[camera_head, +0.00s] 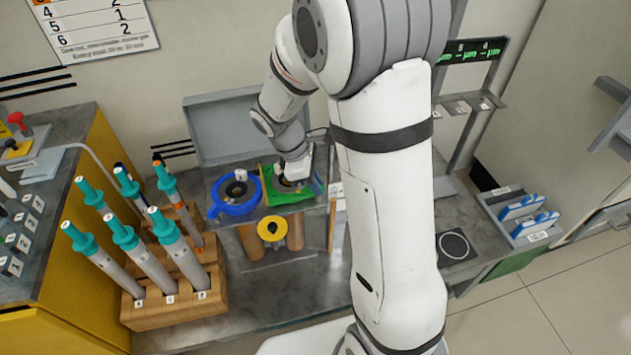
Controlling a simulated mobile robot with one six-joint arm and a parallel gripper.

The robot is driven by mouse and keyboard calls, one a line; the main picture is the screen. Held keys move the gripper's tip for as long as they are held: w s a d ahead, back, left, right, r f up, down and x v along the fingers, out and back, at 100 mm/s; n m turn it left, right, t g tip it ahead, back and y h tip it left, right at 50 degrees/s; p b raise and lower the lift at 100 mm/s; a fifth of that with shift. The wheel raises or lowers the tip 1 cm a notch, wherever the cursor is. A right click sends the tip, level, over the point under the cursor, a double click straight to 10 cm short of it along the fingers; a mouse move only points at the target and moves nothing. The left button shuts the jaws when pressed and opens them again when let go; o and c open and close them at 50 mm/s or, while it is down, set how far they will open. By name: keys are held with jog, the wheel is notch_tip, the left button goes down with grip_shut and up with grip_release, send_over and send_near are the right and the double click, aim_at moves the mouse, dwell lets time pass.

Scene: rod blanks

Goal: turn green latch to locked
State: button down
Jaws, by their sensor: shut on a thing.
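The green latch (283,196) is a green part on the raised fixture (321,212), right of a blue ring-shaped latch (229,209). My gripper (292,182) points down over the green latch and is shut on it. The fingers and the part of the latch between them are mostly hidden by my wrist. I cannot tell from this view at which mark the green latch stands.
A wooden rack (176,312) with several teal-capped rods stands to the left, close to the fixture. A yellow ring (271,229) sits at the fixture's front. A grey panel (228,130) rises behind. Blue-and-white items (520,207) lie in a tray at the right.

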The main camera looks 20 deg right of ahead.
jog(key=shift+r+m, duration=0.1)
jog(key=shift+m, duration=0.2)
jog(key=shift+w+m+g+p, duration=0.1)
jog(key=shift+m+g+p, duration=0.3)
jog(key=shift+m+p, duration=0.45)
jog(key=shift+m+g+y+p, duration=0.6)
jog(key=shift+m+p, duration=0.1)
jog(key=shift+m, duration=1.15)
jog(key=c, duration=1.5)
grip_release()
jog(key=p+v, duration=0.1)
jog(key=v, duration=0.6)
jog(key=shift+r, duration=0.3)
